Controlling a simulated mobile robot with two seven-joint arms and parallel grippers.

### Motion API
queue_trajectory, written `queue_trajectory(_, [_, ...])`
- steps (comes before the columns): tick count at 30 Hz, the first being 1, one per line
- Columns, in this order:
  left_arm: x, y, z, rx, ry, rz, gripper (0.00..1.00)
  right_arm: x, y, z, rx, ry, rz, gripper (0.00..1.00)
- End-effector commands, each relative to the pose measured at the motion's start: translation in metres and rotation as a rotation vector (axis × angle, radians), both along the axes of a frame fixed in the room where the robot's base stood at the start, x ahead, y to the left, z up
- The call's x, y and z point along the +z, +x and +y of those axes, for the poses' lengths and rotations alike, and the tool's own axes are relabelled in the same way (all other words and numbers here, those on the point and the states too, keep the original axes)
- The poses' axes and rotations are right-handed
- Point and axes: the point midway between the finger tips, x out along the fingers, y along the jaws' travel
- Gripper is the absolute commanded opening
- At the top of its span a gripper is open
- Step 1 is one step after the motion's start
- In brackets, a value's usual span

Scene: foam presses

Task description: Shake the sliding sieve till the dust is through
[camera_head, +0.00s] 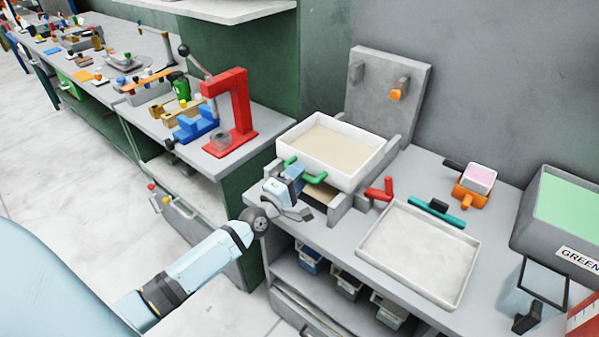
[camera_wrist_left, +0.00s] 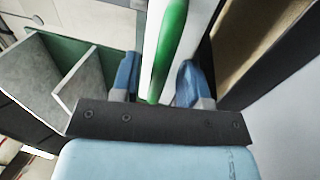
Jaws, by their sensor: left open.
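The sliding sieve (camera_head: 330,148) is a white-rimmed box with a beige layer inside, set on a grey stand on the bench. A green handle (camera_head: 305,171) runs along its front side. My left gripper (camera_head: 296,182) is at that handle. In the left wrist view the green handle (camera_wrist_left: 168,50) passes between the two blue fingers of my left gripper (camera_wrist_left: 156,82), which are open with a gap on the right side. Whether a finger touches the handle I cannot tell. My right gripper is not in view.
A white tray (camera_head: 418,254) lies right of the sieve. A red handle (camera_head: 380,189), a teal-handled tool (camera_head: 436,212) and an orange holder with a pink block (camera_head: 474,184) are near it. A grey bin marked GREEN (camera_head: 545,225) stands far right. A red press (camera_head: 236,112) stands left.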

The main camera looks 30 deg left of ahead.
Motion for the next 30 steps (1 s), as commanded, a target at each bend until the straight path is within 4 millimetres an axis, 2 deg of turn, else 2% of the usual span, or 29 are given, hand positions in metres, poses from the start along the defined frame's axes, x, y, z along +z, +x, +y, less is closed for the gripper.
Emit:
queue_trajectory(4, [0.001, 0.008, -0.001, 0.000, 0.000, 0.001, 0.41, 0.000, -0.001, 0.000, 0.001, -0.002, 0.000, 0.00])
queue_trajectory(12, [0.002, 0.009, -0.001, 0.000, 0.000, 0.000, 0.41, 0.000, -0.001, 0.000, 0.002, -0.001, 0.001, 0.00])
queue_trajectory(17, [0.002, 0.009, -0.001, 0.000, 0.000, 0.000, 0.04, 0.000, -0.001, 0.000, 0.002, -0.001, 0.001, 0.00])
queue_trajectory(18, [0.002, 0.009, -0.001, 0.000, 0.000, 0.000, 0.00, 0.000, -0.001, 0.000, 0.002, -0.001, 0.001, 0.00])
queue_trajectory(25, [0.001, 0.014, -0.001, 0.001, 0.000, -0.002, 0.00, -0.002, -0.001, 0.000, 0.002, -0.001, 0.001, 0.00])
queue_trajectory(30, [0.000, 0.047, -0.003, 0.002, -0.001, -0.004, 0.00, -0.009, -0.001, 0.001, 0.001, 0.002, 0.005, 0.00])
